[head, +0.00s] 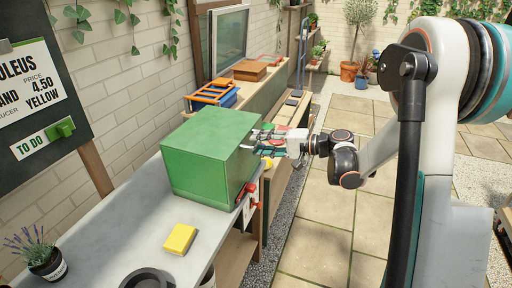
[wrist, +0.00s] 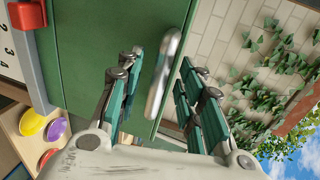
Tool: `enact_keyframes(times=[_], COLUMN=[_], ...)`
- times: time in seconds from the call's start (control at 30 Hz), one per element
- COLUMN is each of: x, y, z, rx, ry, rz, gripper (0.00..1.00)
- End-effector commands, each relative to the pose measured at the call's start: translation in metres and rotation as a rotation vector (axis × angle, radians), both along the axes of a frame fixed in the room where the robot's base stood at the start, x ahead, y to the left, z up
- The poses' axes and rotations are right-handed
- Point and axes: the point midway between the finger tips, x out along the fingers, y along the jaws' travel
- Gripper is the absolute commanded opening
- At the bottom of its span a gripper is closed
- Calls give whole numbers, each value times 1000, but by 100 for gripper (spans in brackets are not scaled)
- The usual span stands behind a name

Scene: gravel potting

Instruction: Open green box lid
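A green box (head: 207,150) stands on the grey counter in the head view, and it looks closed. A pale metal handle (wrist: 165,72) is on its green face (wrist: 100,45) in the wrist view, near that face's right edge. My gripper (head: 261,138) is at the box's right side in the head view. In the wrist view my gripper (wrist: 160,76) is open, with one teal-padded finger on each side of the handle. I see gaps between the fingers and the handle; depth is hard to judge.
A yellow sponge (head: 180,239) and a dark round dish (head: 148,279) lie on the counter (head: 110,240) in front of the box. A potted lavender (head: 47,262) stands at the left. Blue and orange crates (head: 212,94) are behind the box. The paved floor (head: 315,215) is clear at right.

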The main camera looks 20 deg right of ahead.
Motion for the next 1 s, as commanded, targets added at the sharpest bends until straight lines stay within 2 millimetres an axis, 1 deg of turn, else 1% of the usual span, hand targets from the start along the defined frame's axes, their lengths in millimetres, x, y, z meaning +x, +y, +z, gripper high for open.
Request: enact_keyframes(times=[0.03, 0.2, 0.53, 0.57, 0.6, 0.67, 0.7, 1.0], x=[4, 11, 13, 13, 13, 13, 13, 13], y=[6, 15, 17, 17, 17, 17, 17, 18], z=[-3, -4, -4, -4, -4, -4, -4, -1], rx=[0, 0, 1, 1, 0, 0, 0, -6], ry=[0, 0, 1, 1, 0, 0, 0, 4], rz=[2, 0, 0, 0, 0, 0, 0, 0], gripper=[34, 34, 34, 28, 18, 5, 0, 0])
